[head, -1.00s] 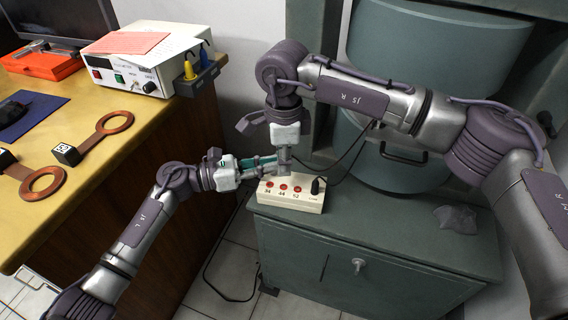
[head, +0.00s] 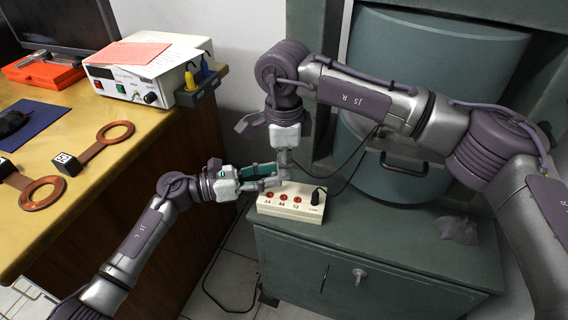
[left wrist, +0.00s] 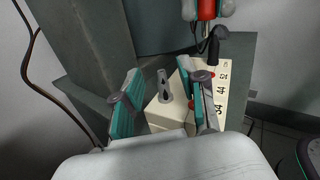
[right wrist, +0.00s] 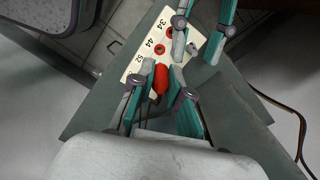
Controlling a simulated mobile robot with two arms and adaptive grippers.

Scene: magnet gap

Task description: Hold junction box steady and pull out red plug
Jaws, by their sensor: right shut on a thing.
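The cream junction box (head: 290,206) sits on the green cabinet, its numbered red sockets showing. My right gripper (head: 284,172) is above it, shut on the red plug (right wrist: 160,80); the red plug also shows in the left wrist view (left wrist: 207,9), with its metal pin bare below it. The plug is clear of the box. My left gripper (left wrist: 163,97) is open at the box's left end, its fingers either side of a grey peg (left wrist: 164,88) on the box top. Whether a finger touches the box is unclear.
A black plug (head: 318,196) stands in the right end of the box, with a dark cable beside it. The green cabinet top (head: 400,235) is clear to the right, except for a grey crumpled cloth (head: 457,228). A wooden bench (head: 110,170) stands at left.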

